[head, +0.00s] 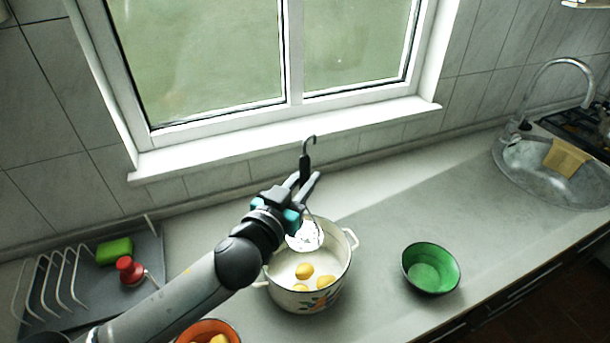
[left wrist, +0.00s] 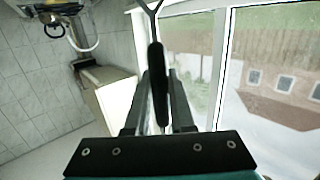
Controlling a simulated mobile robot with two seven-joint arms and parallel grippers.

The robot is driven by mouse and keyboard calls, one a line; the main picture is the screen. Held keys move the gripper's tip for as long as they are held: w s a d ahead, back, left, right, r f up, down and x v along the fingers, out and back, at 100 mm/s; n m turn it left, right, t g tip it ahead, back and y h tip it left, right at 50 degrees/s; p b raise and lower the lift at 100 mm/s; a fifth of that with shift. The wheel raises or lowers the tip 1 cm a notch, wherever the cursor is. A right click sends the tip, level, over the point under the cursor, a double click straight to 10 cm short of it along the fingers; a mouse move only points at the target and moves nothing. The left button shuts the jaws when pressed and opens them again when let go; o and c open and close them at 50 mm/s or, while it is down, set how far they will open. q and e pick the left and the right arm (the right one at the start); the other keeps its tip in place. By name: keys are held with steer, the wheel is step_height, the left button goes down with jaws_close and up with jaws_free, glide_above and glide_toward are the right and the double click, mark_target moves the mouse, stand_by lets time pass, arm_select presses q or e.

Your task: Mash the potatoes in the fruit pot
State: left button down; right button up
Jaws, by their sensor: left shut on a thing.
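The fruit pot (head: 311,297) is a white enamel pot with a fruit picture on its side and two handles. It stands on the counter below the window. Several yellow potatoes (head: 305,271) lie inside it. My left gripper (head: 303,184) is above the pot, shut on the black handle of a masher (head: 306,163). The masher is upright, its hook at the top and its metal mashing plate over the back of the pot's opening. I cannot tell whether the plate is inside the rim. The masher's handle (left wrist: 158,85) also shows between the fingers in the left wrist view. My right gripper is out of view.
A green bowl (head: 430,269) stands right of the pot. An orange bowl (head: 207,328) with yellow pieces is at the front, partly behind my left arm. A dish rack (head: 60,290), green sponge (head: 114,251) and red-topped item (head: 129,270) are left. A sink (head: 540,173) is right.

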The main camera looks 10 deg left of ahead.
mark_target(305, 234)
arm_select(q)
step_height(305, 234, down, 12)
steer(key=b, duration=1)
steer(key=shift+w, duration=0.15)
steer(key=shift+f, duration=0.45)
steer(key=shift+r, duration=0.2)
steer(key=shift+r, duration=0.2)
steer(key=shift+f, duration=0.2)
